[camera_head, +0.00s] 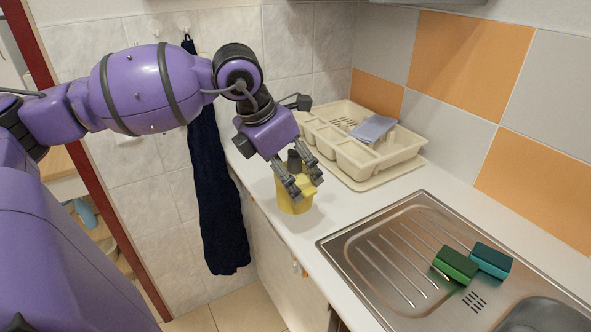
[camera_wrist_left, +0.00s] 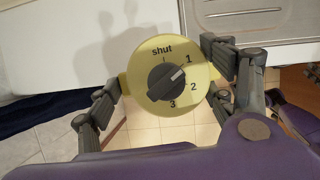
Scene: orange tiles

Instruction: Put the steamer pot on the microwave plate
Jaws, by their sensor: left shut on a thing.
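The steamer pot (camera_head: 293,205) is a small yellow pot at the front edge of the white counter. In the left wrist view its round lid (camera_wrist_left: 203,62) faces the camera, with a dark dial and the marks shut, 1, 2 and 3. My left gripper (camera_head: 306,188) reaches down from above and is shut on the pot, with fingers on both sides. The pot's underside is hidden, so I cannot tell whether it touches the counter. No microwave plate shows.
A cream dish rack (camera_head: 345,153) with a grey-blue item stands behind the pot. A steel sink with drainboard (camera_head: 385,262) lies to the right, with a green sponge (camera_head: 455,264) and a teal sponge (camera_head: 491,260). A dark towel (camera_head: 222,215) hangs on the tiled wall.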

